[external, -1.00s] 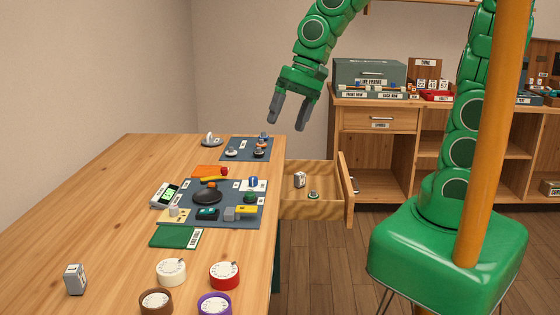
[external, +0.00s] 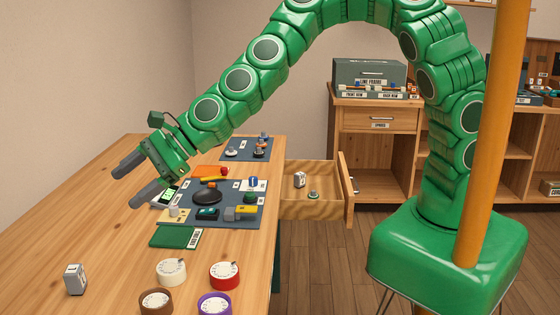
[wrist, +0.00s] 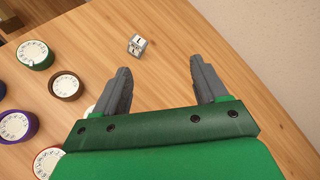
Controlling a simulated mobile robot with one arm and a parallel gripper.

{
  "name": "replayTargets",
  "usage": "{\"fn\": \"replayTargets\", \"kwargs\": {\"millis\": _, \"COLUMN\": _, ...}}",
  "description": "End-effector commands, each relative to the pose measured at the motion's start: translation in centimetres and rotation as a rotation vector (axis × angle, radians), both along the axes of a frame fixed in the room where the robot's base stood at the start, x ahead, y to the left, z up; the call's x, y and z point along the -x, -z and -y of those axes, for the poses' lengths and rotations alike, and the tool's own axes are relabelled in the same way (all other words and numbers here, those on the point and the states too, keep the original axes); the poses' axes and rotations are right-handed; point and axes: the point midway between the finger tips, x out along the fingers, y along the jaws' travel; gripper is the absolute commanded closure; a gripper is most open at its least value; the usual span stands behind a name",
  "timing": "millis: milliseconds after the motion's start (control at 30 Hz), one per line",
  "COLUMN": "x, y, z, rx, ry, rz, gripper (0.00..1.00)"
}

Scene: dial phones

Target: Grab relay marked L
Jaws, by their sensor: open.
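A small silver-grey relay block (external: 75,279) stands on the near left part of the wooden table. In the wrist view this relay (wrist: 137,45) shows an L on its light faces and lies beyond the fingertips, between their lines. My gripper (external: 128,185) is open and empty above the left part of the table, farther back than the relay. In the wrist view my gripper's two fingers (wrist: 159,66) are spread wide with bare wood between them. Another small light block (external: 299,179) sits in the open drawer; its marking is too small to read.
White (external: 171,272), red (external: 224,276), brown (external: 156,302) and purple (external: 215,304) dials stand right of the relay. A dark mat (external: 240,217) with phone parts and a green booklet (external: 175,237) lie behind them. Wood around the relay is clear.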

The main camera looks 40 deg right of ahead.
Motion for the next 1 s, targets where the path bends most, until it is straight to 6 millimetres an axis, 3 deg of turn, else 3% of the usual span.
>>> {"fn": "replayTargets", "kwargs": {"millis": 200, "x": 1.2, "y": 4.3, "z": -5.2, "rx": -0.132, "ry": 0.180, "rz": -0.171, "gripper": 0.28}}
{"fn": "replayTargets", "kwargs": {"millis": 400, "x": 2.1, "y": 8.6, "z": -8.2, "rx": -0.247, "ry": 0.353, "rz": -0.310, "gripper": 0.28}}
{"fn": "replayTargets", "kwargs": {"millis": 500, "x": 2.4, "y": 10.6, "z": -9.0, "rx": -0.296, "ry": 0.426, "rz": -0.362, "gripper": 0.28}}
{"fn": "replayTargets", "kwargs": {"millis": 700, "x": 2.7, "y": 12.6, "z": -9.7, "rx": -0.361, "ry": 0.512, "rz": -0.415, "gripper": 0.28}}
{"fn": "replayTargets", "kwargs": {"millis": 1000, "x": 2.0, "y": 13.5, "z": -10.6, "rx": -0.374, "ry": 0.528, "rz": -0.422, "gripper": 0.28}}
